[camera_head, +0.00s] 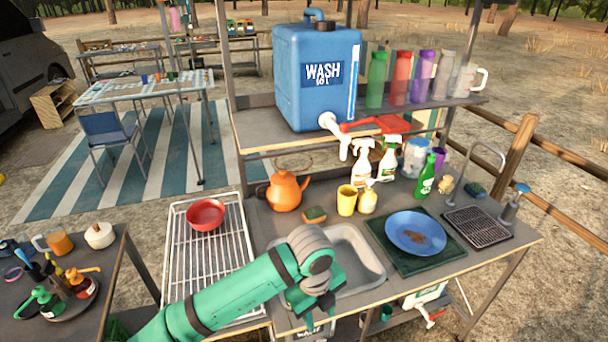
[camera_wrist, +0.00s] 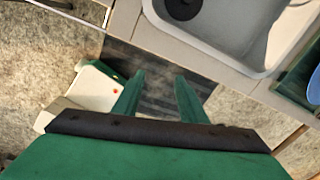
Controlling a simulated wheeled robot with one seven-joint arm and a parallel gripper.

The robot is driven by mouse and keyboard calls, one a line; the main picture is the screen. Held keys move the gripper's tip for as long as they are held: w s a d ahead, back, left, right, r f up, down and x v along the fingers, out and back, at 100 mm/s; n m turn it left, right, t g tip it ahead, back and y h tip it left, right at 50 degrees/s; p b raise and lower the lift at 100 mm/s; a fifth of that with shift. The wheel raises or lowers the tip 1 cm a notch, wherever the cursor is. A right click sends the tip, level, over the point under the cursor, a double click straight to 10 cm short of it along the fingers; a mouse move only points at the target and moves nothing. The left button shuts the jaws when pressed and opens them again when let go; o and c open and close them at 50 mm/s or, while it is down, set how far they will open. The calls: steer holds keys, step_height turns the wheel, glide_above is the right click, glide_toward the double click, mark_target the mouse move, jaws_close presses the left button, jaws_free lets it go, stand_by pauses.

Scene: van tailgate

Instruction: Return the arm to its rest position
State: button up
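My green arm reaches in from the bottom of the head view, and its wrist is above the front edge of the wash counter by the sink. My gripper (camera_wrist: 160,85) shows in the wrist view as two green fingers, spread apart with nothing between them. It points down past the front of the counter toward the lower shelf and floor. In the head view the fingers are mostly hidden by the wrist.
The grey sink (camera_head: 362,262) is right beside the wrist. A wire rack (camera_head: 236,250) with a red bowl (camera_head: 206,214) stands left. A blue plate (camera_head: 416,232) lies right on a dark green mat. An orange kettle (camera_head: 285,191) and blue water tank (camera_head: 300,100) stand behind.

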steer(key=w+d+r+n+t+h, duration=0.2)
steer(key=d+r+n+t+h, duration=0.25)
steer(key=d, duration=0.85)
steer(key=w+d+r+n+t+h, duration=0.15)
steer(key=d+r+n+h, duration=0.4)
steer(key=d, duration=0.75)
steer(key=s+a+f+n+t+y, duration=0.4)
steer(key=s+a+f+n+t, duration=0.15)
steer(key=a+f+n, duration=0.35)
steer(key=s+a+f+n+t+y, duration=0.45)
steer(key=s+a+n, duration=0.2)
steer(key=n, duration=0.35)
steer(key=s+a+f+y, duration=0.1)
steer(key=s+a, duration=0.6)
steer(key=s, duration=0.4)
steer(key=s+a+f+g+y, duration=0.1)
steer(key=s+a+f, duration=0.1)
steer(key=s+a, duration=0.5)
steer(key=f+v, duration=0.1)
steer(key=v, duration=0.3)
steer(key=shift+s, duration=0.15)
